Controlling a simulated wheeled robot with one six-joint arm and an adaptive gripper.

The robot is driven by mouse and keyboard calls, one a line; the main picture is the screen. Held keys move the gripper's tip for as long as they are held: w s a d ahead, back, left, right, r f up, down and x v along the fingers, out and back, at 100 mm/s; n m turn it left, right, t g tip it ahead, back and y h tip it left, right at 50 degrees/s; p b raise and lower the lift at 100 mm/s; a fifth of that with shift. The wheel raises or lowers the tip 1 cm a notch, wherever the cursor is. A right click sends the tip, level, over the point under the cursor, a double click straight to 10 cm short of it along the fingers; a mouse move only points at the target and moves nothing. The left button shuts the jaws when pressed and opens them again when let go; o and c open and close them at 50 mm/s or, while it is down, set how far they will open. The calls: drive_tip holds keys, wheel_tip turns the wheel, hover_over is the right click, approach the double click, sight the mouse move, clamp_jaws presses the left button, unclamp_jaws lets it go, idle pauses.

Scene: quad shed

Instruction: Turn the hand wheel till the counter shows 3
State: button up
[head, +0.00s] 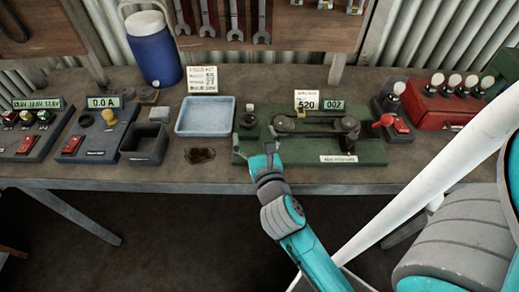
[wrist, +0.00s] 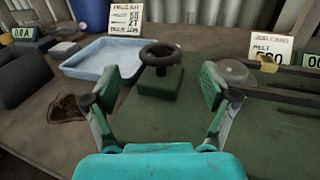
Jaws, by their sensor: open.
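The hand wheel (wrist: 160,54) is a small dark ring on a square green post, and it also shows in the head view (head: 249,119) at the left end of the green belt rig (head: 375,154). The green counter (head: 334,105) at the back of the rig reads 002. My gripper (head: 256,151) is open and empty, low over the rig's front left corner. In the wrist view its spread green-padded fingers (wrist: 160,90) stand on either side of the wheel's line, with the wheel beyond them and apart from them.
A pale blue tray (head: 206,132) lies left of the wheel, beside a dark stain (head: 200,155). A white card (head: 307,99) stands beside the counter. The belt and pulleys (head: 315,124) lie right of the wheel.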

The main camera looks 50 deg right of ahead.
drive_tip(key=shift+v, duration=2.7)
drive_tip(key=shift+s+d+n, duration=0.1)
drive_tip(key=shift+s+n, duration=0.2)
drive_tip(key=shift+n, duration=0.1)
drive_tip(key=s+a+f+m+y, duration=0.3)
drive_tip(key=s+m, duration=0.4)
drive_tip(key=m, duration=0.3)
drive_tip(key=s+a+f+m+y, duration=0.3)
drive_tip(key=s+a+m, duration=0.3)
drive_tip(key=m, duration=0.3)
drive_tip(key=s+a+f+m+y, duration=0.3)
drive_tip(key=s+a+m+y, duration=0.1)
drive_tip(key=s+m, duration=0.4)
drive_tip(key=a+m, duration=0.1)
drive_tip(key=m, duration=0.1)
drive_tip(key=shift+s+f+m+y, duration=0.3)
drive_tip(key=shift+s, duration=0.05)
